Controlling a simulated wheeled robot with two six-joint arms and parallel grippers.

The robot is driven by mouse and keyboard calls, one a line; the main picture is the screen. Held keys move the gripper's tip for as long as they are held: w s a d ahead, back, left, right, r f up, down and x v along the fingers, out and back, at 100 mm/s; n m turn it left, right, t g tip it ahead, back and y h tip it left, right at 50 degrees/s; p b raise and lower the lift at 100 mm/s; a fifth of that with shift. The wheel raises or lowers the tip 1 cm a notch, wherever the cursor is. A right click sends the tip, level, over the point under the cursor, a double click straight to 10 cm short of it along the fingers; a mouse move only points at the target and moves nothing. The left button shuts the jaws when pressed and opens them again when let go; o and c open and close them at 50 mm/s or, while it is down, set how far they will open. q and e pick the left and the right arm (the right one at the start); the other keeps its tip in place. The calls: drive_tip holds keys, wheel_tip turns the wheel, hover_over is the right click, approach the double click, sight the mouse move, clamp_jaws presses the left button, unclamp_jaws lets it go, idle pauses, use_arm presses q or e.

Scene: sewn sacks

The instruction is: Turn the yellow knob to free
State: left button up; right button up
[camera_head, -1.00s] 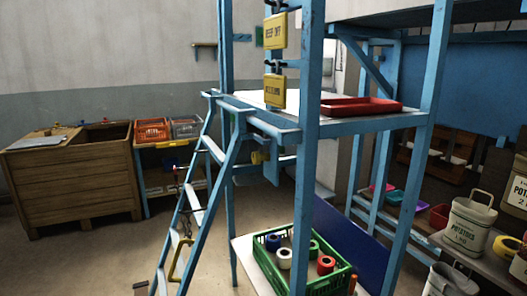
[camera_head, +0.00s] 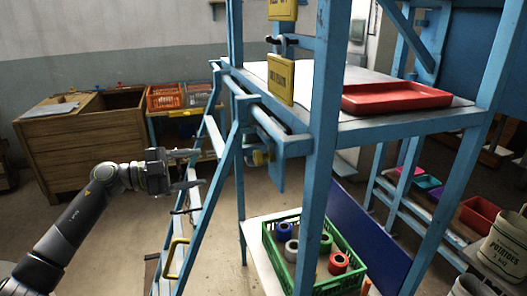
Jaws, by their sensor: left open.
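My right gripper is not in view.
A blue ladder (camera_head: 213,190) with a yellow handle (camera_head: 176,258) leans at the frame. Yellow signs (camera_head: 281,80) hang on the post. A red tray (camera_head: 396,97) lies on the upper shelf; a green crate (camera_head: 350,283) of spools is below. Wooden bins (camera_head: 75,150) stand behind.

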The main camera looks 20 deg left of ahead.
sight(255, 159)
use_arm(q)
drive_tip(key=p+x, duration=0.2)
drive_tip(key=x, duration=0.3)
drive_tip(key=p+x, duration=0.2)
drive_tip(key=x, duration=0.4)
drive_tip(key=shift+s+d+r, duration=0.1)
drive_tip(key=shift+d+r, duration=0.05)
drive_tip(key=shift+r, duration=0.1)
drive_tip(key=p+x, duration=0.1)
drive_tip(key=x, duration=0.4)
drive_tip(key=shift+f, duration=0.15)
drive_tip(key=shift+d+f, duration=0.1)
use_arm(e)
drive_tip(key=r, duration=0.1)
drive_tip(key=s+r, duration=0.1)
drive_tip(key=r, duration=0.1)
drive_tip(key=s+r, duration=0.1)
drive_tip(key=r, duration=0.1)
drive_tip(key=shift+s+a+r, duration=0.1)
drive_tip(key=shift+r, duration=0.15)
use_arm(q)
drive_tip(key=shift+c, duration=0.2)
drive_tip(key=c, duration=0.9)
drive_tip(key=shift+c, duration=0.2)
